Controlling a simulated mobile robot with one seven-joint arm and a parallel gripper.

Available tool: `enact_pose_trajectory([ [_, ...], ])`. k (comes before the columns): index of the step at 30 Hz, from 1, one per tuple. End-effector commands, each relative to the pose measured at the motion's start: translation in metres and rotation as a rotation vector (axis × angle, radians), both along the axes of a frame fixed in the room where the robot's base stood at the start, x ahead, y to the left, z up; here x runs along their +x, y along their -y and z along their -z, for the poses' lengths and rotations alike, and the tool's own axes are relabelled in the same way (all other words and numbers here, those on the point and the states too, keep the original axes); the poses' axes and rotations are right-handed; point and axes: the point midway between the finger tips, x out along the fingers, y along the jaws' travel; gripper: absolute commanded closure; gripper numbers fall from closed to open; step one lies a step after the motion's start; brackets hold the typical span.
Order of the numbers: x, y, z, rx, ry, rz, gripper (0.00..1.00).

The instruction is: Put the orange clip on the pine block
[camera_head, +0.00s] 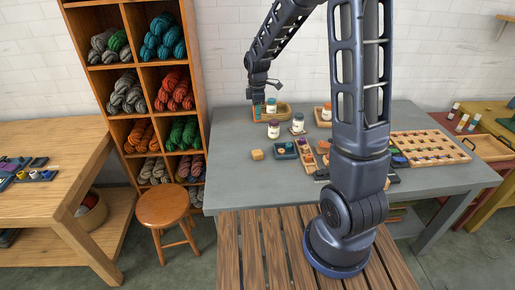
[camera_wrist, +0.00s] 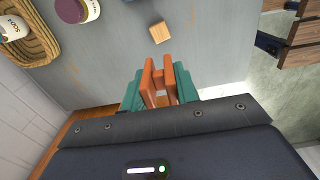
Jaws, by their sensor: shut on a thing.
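The orange clip (camera_wrist: 149,82) is between the teal fingers of my gripper (camera_wrist: 158,92) in the wrist view, with its two flat orange arms pointing away from the palm. My gripper is shut on it. In the head view my gripper (camera_head: 258,108) hangs over the back left of the grey table, by the wicker basket; the clip is too small to make out there. The pine block (camera_head: 257,154) lies bare on the table near its left edge, in front of my gripper. It also shows in the wrist view (camera_wrist: 159,33), beyond the clip and apart from it.
The wicker basket (camera_wrist: 40,42) holds jars. A purple-lidded jar (camera_head: 273,129) and another jar (camera_head: 298,122) stand in front of it. The table (camera_head: 232,170) is clear around the block. A wool shelf (camera_head: 198,70) stands left.

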Motion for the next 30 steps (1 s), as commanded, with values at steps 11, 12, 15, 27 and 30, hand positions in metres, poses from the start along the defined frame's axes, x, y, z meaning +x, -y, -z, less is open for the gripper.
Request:
enact_pose_trajectory([
  [11,-0.001,0.0,0.084,-0.002,-0.006,0.0,0.91],
  [12,-0.001,0.0,0.093,-0.002,-0.005,0.0,0.91],
  [15,-0.001,0.0,0.112,-0.001,-0.004,0.0,0.91],
  [27,0.0,0.0,0.143,-0.001,-0.003,0.0,0.91],
  [30,0.0,0.0,0.155,-0.001,-0.003,0.0,0.91],
])
